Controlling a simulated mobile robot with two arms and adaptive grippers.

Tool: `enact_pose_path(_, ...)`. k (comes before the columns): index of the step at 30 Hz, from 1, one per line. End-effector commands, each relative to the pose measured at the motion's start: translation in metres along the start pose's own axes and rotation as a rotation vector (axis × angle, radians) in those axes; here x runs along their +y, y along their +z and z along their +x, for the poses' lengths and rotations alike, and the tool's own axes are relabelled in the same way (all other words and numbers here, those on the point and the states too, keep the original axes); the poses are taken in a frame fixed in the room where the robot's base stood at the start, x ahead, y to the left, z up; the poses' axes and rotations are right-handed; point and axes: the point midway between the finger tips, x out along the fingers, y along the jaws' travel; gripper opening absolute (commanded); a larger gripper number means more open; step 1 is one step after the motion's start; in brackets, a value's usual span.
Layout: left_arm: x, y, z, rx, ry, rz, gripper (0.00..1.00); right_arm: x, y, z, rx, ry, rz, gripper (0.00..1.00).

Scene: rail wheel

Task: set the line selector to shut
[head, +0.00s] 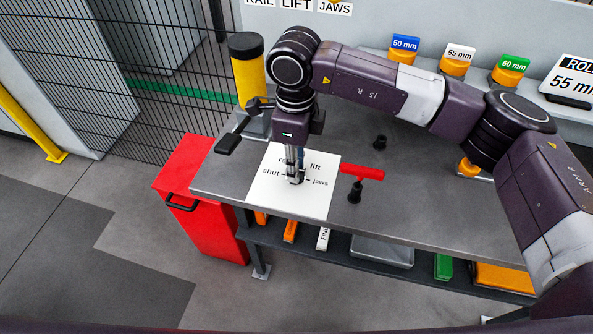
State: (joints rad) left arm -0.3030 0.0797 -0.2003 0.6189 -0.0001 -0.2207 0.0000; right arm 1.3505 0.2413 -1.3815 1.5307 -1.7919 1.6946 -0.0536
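The line selector plate (265,203) is a white square on the grey bench, with the words "shut", "lift", "jaws" and a partly covered "ra..." around its middle. "Shut" is on the left side and "jaws" on the right. My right gripper (296,178) points straight down over the middle of the plate, its slim fingers close together at the selector. The fingers and wrist hide most of the selector, so I cannot tell where it points or whether they grip it. My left gripper is out of view.
A yellow post with a black top (248,75) and a black-handled lever (230,143) stand left. Behind are size blocks (405,47). A red cabinet (205,200) stands beside the bench (420,205).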

Motion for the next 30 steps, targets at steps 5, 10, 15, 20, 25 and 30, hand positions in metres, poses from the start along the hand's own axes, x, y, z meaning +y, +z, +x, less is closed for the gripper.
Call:
enact_pose_path(5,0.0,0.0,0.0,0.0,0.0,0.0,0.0,0.0,0.0,0.0,0.0,0.0,0.0,0.0)
enact_pose_path(10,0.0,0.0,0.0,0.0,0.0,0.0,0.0,0.0,0.0,0.0,0.0,0.0,0.0,0.0)
enact_pose_path(15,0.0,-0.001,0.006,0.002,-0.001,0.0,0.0,0.0,0.0,0.002,0.0,-0.001,-0.037,0.0)
enact_pose_path(20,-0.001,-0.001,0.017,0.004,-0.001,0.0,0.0,-0.001,0.0,0.003,0.001,-0.001,-0.132,0.0)
enact_pose_path(25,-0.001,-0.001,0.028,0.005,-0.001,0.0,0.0,0.0,0.0,0.003,0.001,0.0,-0.239,0.0)
enact_pose_path(30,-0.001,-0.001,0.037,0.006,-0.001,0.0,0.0,0.0,0.0,0.003,0.0,-0.001,-0.345,0.0)
